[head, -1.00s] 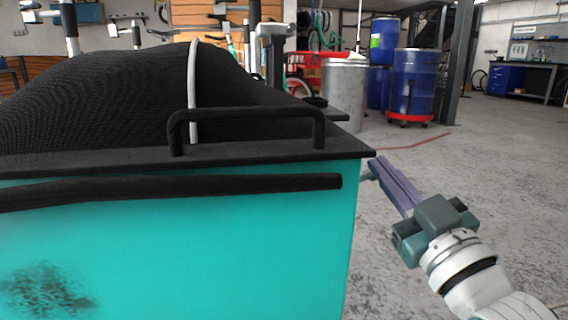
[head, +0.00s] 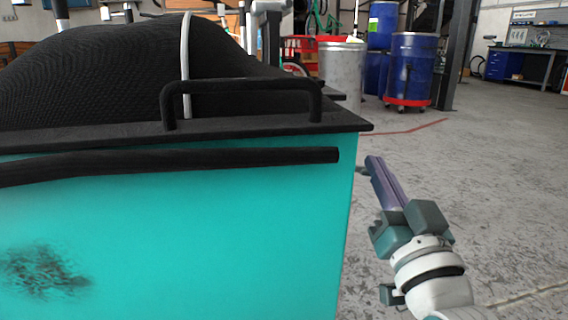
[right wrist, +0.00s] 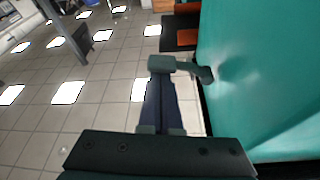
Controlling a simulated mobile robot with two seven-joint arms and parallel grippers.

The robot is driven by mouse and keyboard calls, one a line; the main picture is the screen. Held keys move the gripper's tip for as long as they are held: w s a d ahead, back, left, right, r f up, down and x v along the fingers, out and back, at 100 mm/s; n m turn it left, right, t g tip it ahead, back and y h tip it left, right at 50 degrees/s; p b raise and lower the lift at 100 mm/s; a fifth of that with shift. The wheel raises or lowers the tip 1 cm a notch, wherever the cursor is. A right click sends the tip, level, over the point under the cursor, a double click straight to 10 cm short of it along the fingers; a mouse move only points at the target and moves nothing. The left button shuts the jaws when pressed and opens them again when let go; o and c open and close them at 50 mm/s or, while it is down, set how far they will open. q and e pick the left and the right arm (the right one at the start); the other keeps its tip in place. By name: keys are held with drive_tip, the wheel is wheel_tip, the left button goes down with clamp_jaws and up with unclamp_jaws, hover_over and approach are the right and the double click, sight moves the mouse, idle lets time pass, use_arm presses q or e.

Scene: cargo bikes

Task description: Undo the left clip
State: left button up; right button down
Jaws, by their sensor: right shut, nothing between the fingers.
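The turquoise cargo box (head: 200,220) of the bike fills the left and middle of the head view, with a black mesh cover (head: 90,75) bulging over its top. A pale cord (head: 186,60) runs over the cover. I cannot make out the left clip for certain. My right gripper (head: 372,163) is shut and empty beside the box's right side, pointing up and toward it. In the right wrist view its shut fingers (right wrist: 160,85) end at a small grey-green piece (right wrist: 202,74) by the turquoise wall; I cannot tell whether this belongs to the gripper. My left gripper is out of view.
A black handle bar (head: 240,86) stands on the box's black rim (head: 250,130), and a black tube (head: 220,160) crosses its face. A metal drum (head: 341,65) and blue barrels (head: 412,70) stand behind. The grey floor (head: 500,180) at right is clear.

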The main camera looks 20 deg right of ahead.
idle(0.4)
wheel_tip(320, 180, up, 5)
drive_tip(key=p, duration=0.5)
drive_tip(key=d+f+p+v, duration=0.1)
drive_tip(key=v, duration=0.9)
drive_tip(key=a+r+n+g+y+p, duration=0.2)
drive_tip(key=a+r+g+y+p, duration=0.15)
drive_tip(key=r+p, duration=1)
drive_tip(key=a+r+n+g+y+p, duration=0.2)
drive_tip(key=r+n+g+y+p, duration=0.15)
drive_tip(key=r+p, duration=1.05)
drive_tip(key=s+a+r+n+g+p, duration=0.15)
drive_tip(key=s+r+g+p, duration=0.5)
drive_tip(key=r+p, duration=0.8)
drive_tip(key=s+a+r+n+g+p, duration=0.15)
drive_tip(key=s+r+g+p, duration=0.25)
drive_tip(key=s+r+p, duration=1.05)
drive_tip(key=w+r+p, duration=0.2)
drive_tip(key=r+p, duration=1.4)
drive_tip(key=p, duration=0.3)
drive_tip(key=w+r+p, duration=0.3)
drive_tip(key=r+p, duration=1.3)
drive_tip(key=p, duration=0.3)
drive_tip(key=shift+r+m+p, duration=0.3)
drive_tip(key=shift+r+m, duration=0.05)
